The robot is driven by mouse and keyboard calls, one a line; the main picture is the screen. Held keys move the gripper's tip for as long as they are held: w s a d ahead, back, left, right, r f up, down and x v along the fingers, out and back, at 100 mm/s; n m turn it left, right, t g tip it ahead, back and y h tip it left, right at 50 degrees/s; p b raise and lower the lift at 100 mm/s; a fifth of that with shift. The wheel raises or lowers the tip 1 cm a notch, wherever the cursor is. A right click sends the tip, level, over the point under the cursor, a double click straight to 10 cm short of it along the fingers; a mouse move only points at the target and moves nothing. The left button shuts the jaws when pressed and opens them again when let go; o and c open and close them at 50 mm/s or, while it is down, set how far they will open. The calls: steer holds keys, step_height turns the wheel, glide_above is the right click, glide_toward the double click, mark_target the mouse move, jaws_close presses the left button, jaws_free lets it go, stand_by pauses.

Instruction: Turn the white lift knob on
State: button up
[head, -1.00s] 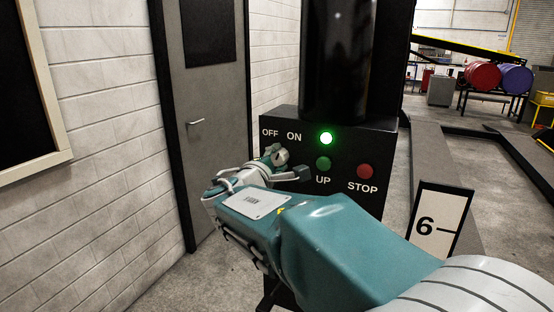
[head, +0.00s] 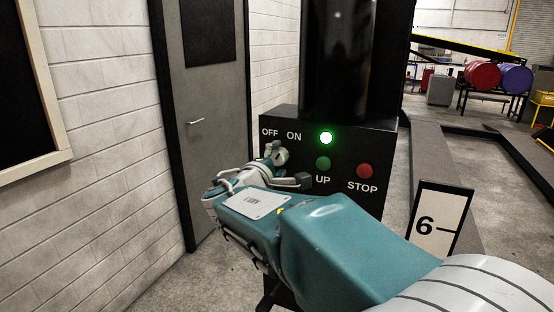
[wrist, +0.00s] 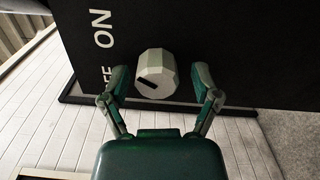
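The white lift knob (wrist: 157,73) is in the upper middle of the wrist view, on the black control box (head: 348,206). Its black mark lies on its lower left side in that view, nearer the partly hidden OFF lettering than the ON lettering. My gripper (wrist: 161,76) is open, with one finger on each side of the knob. A gap shows between the knob and each finger, wider on the right. In the head view my gripper (head: 289,167) is at the box face below the OFF and ON labels and covers much of the knob's area.
A lit green lamp (head: 326,138), a green UP button (head: 323,163) and a red STOP button (head: 365,171) are right of my gripper. A grey door (head: 214,120) and white wall stand left. A number 6 sign (head: 438,222) stands at right.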

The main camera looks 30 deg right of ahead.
stand_by(0.3)
steer(key=v, duration=1.2)
steer(key=shift+s+f, duration=0.1)
steer(key=s+d+f+m+g+y, duration=0.4)
steer(key=s+f+m+g+y, duration=0.15)
steer(key=s+f, duration=0.55)
steer(key=s+a+f+m+y, duration=0.4)
steer(key=s+a+f+y, duration=0.1)
steer(key=a+y, duration=0.3)
steer(key=shift+s+a+f+y, duration=0.3)
steer(key=shift+s+y, duration=0.05)
steer(key=shift+s, duration=0.4)
